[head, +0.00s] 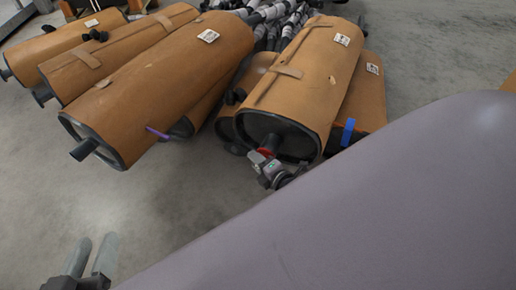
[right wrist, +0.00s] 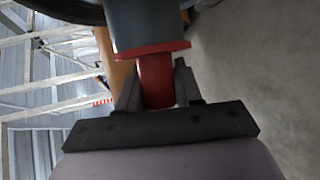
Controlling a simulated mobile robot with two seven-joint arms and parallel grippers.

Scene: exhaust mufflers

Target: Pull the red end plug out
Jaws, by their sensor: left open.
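The red end plug (right wrist: 156,82) sits at the end of a dark grey pipe (right wrist: 148,22) in the right wrist view, its flange against the pipe's rim. In the head view a little of the red plug (head: 265,152) shows at the front end of a tan muffler (head: 305,80). My right gripper (right wrist: 158,90) has one finger on each side of the plug's stem and looks shut on it; it also shows in the head view (head: 266,164). My left gripper (head: 92,256) is open and empty, low at the left, well away from the mufflers.
Several other tan mufflers (head: 165,85) lie to the left, with pipe stubs toward me. A purple tab (head: 157,134) and a blue tab (head: 348,131) stick out. My right arm covers the lower right. Grey floor (head: 150,215) is free in front.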

